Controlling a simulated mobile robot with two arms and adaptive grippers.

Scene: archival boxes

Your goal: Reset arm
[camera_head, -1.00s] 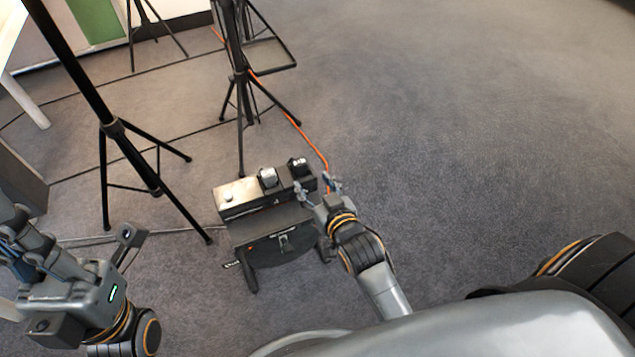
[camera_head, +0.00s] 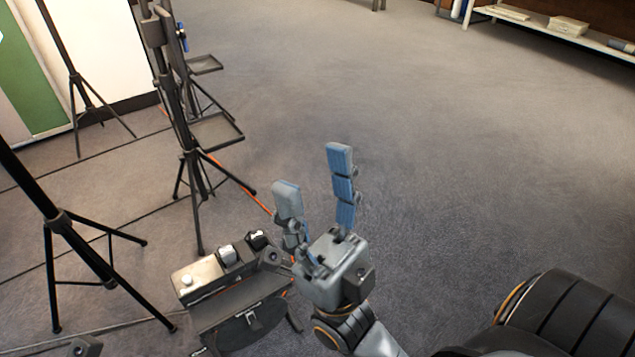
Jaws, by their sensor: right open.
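My right gripper (camera_head: 314,185) is in the lower middle of the head view, its two blue-padded fingers spread apart and pointing up and away. Nothing is between the fingers. It is raised in front of the carpeted floor, beside a small black stand (camera_head: 245,310) with a box-like device on top. My left gripper does not show clearly; only a small dark part of my left arm shows at the bottom left edge.
Black tripods stand at the left (camera_head: 60,220) and upper left (camera_head: 190,150), one with small trays. An orange cable (camera_head: 243,190) runs along the floor. A low white shelf (camera_head: 555,28) with boxes is at the top right. The carpet (camera_head: 470,150) in the middle and right is clear.

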